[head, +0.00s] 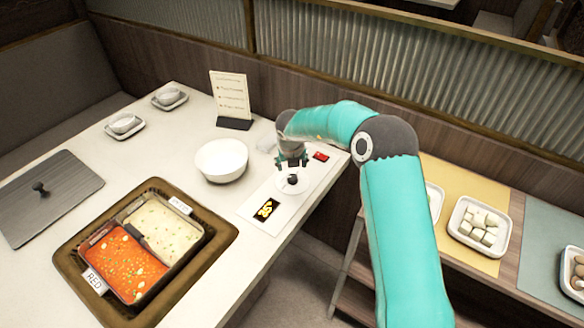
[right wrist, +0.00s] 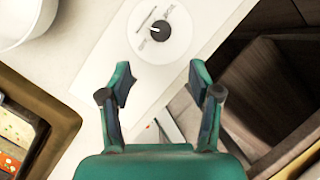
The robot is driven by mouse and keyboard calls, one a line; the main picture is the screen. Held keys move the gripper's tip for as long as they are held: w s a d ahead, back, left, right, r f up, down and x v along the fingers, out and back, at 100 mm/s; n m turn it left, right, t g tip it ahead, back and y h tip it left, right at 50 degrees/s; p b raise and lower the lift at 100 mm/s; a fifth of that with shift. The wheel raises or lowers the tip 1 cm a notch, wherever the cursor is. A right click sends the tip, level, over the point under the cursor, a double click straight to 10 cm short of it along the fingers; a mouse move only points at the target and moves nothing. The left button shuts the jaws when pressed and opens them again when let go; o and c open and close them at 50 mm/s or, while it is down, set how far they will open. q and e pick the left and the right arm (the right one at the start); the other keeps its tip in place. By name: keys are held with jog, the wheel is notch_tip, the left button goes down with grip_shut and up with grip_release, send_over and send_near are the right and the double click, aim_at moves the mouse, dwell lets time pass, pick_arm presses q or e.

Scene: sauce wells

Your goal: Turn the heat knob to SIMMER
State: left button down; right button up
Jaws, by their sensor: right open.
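The heat knob (head: 292,180) is a small black knob on a round white dial on the control strip (head: 249,208) at the table's edge. In the right wrist view the knob (right wrist: 160,28) sits beyond my fingertips, with dark markings around it that are too small to read. My right gripper (head: 292,163) is above and just behind the knob in the head view. Its fingers are open and empty in the right wrist view (right wrist: 161,78), apart from the knob. A black display (head: 266,210) with yellow symbols lies in front of the dial. My left gripper is out of view.
A white bowl (head: 221,165) stands left of the dial. A divided pot (head: 130,262) of red and pale broth sits in a brown frame. A menu stand (head: 232,105) is behind. A red item (head: 321,156) lies beside the gripper. A side shelf holds food plates.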

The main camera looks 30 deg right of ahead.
jog(key=n, duration=0.6)
jog(key=n+p, duration=0.8)
jog(key=n, duration=1.6)
send_near(292, 178)
jog(key=shift+g+h, duration=0.3)
jog(key=shift+h, duration=0.1)
jog(key=x, duration=0.4)
jog(key=shift+w+a+b, duration=0.25)
jog(key=shift+w+b, duration=0.05)
jog(key=b+x, duration=0.2)
jog(key=x, duration=0.1)
jog(key=shift+f, duration=0.35)
jog(key=shift+b+x, duration=0.75)
jog(key=shift+b, duration=0.3)
jog(key=shift+w+d, duration=0.1)
